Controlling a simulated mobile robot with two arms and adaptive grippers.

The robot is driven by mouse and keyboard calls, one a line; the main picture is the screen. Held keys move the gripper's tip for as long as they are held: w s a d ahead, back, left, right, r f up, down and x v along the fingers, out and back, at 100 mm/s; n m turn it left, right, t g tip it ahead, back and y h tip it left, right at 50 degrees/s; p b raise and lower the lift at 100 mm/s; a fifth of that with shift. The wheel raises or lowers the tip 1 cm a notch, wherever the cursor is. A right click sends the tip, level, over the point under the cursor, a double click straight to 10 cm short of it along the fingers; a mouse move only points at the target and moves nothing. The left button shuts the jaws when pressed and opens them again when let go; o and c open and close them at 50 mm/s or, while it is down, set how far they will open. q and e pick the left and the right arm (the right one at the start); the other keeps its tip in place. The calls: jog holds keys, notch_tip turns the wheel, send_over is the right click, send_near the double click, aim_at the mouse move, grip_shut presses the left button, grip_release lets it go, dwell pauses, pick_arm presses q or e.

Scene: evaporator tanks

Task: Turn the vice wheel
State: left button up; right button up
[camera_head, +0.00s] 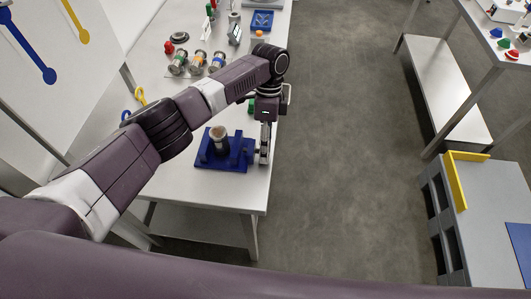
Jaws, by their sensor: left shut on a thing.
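The blue vice (235,159) sits on the white table near its right front corner. A grey cylindrical part (218,138) stands upright in it. My left gripper (265,152) points down at the right end of the vice, by the table's right edge. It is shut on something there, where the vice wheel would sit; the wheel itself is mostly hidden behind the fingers. My right gripper is not in view.
Several metal cylinders with coloured bands (197,61) and a red knob (169,47) stand farther back on the table. A blue tray (262,19) lies at the far end. Open floor (345,150) lies to the right, before a grey cabinet (480,190).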

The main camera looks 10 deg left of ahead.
pick_arm(q)
jog(key=shift+r, duration=0.1)
jog(key=shift+w, duration=0.1)
jog(key=o, duration=1.2)
jog(key=shift+c, duration=0.2)
jog(key=v, duration=1.2)
jog(key=shift+w, duration=0.1)
